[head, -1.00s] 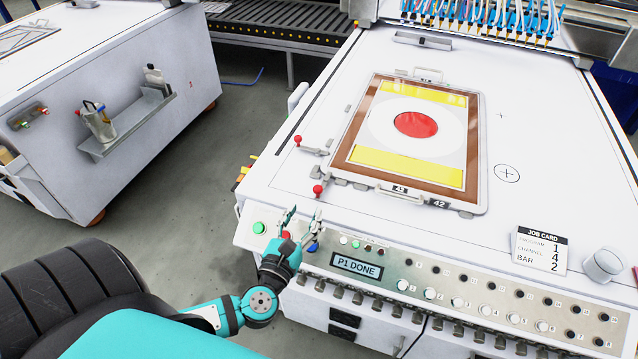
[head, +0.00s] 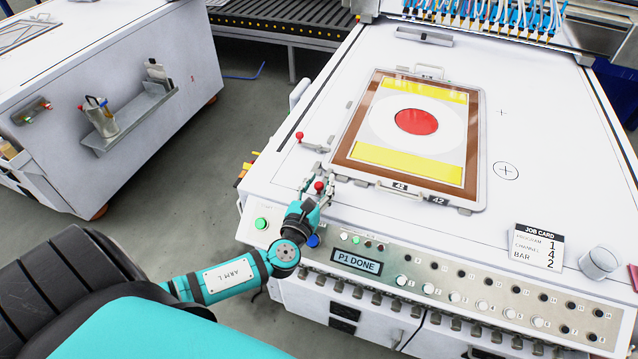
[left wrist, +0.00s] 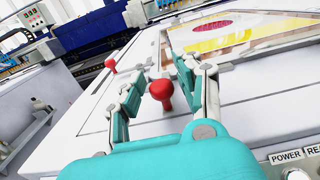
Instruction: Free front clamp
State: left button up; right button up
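The front clamp, a small lever with a red ball knob (head: 319,186), sits at the near left corner of the framed plate (head: 350,170). My left gripper (head: 318,184) is at this clamp with its fingers apart on either side of the red knob. In the left wrist view the knob (left wrist: 161,89) shows between the two open fingers (left wrist: 160,85), with space on both sides. A second clamp with a red knob (head: 299,135) stands farther back on the left edge; it also shows in the left wrist view (left wrist: 110,63). My right gripper is not in view.
The control panel (head: 470,290) with a "P1 DONE" display (head: 356,262) and a green button (head: 261,223) lies along the table's front. A job card (head: 537,248) and a grey knob (head: 599,263) are at the right. The white table top right of the plate is mostly clear.

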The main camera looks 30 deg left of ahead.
pick_arm(q)
grip_shut()
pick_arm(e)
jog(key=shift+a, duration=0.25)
pick_arm(q)
jog(key=shift+w+f, duration=0.15)
jog(key=shift+f, duration=0.2)
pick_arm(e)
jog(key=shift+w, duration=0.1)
